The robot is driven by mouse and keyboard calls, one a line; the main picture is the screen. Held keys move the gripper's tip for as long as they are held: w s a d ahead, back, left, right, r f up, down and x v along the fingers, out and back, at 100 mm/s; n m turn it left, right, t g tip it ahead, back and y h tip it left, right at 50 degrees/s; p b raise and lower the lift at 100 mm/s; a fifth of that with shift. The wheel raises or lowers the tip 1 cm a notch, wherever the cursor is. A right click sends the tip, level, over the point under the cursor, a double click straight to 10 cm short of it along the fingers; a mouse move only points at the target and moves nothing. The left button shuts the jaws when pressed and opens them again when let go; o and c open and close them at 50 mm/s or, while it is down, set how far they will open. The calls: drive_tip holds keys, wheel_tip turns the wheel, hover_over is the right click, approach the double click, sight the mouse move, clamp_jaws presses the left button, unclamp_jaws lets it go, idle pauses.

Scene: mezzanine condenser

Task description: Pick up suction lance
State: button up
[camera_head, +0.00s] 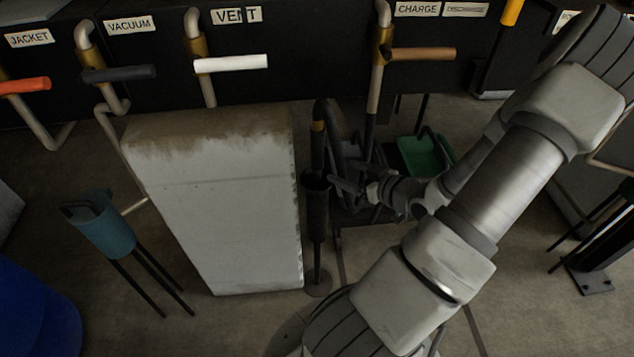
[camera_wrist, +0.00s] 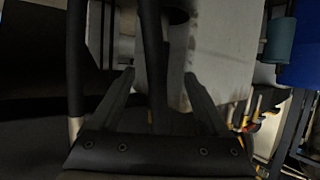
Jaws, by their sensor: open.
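The suction lance (camera_head: 318,140) looks to be the dark upright tube with a yellow band near its top, standing in a dark holder (camera_head: 316,200) on a thin post with a round foot. It is beside the right edge of the pale block. My gripper (camera_head: 338,184) is just right of the holder, its fingers pointing left. In the wrist view my gripper (camera_wrist: 159,76) is open, with a dark upright rod (camera_wrist: 152,50) showing between the fingers. I cannot tell whether that rod is the lance or the post, nor whether anything touches.
A tall pale block (camera_head: 215,205) stands close left of the holder. Pipes with coloured handles, including a white one (camera_head: 231,63) and a brown one (camera_head: 423,54), run along the back panel. A blue holder (camera_head: 105,225) on legs is at left. A green tray (camera_head: 424,154) lies behind my arm.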

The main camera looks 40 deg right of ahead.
sight(322, 163)
drive_tip(key=b+x, duration=0.3)
drive_tip(key=x, duration=0.9)
drive_tip(key=shift+w+a+f, duration=0.1)
drive_tip(key=shift+w+f, duration=0.05)
drive_tip(key=shift+f, duration=0.1)
clamp_jaws()
drive_tip(key=shift+r, duration=0.1)
idle(0.8)
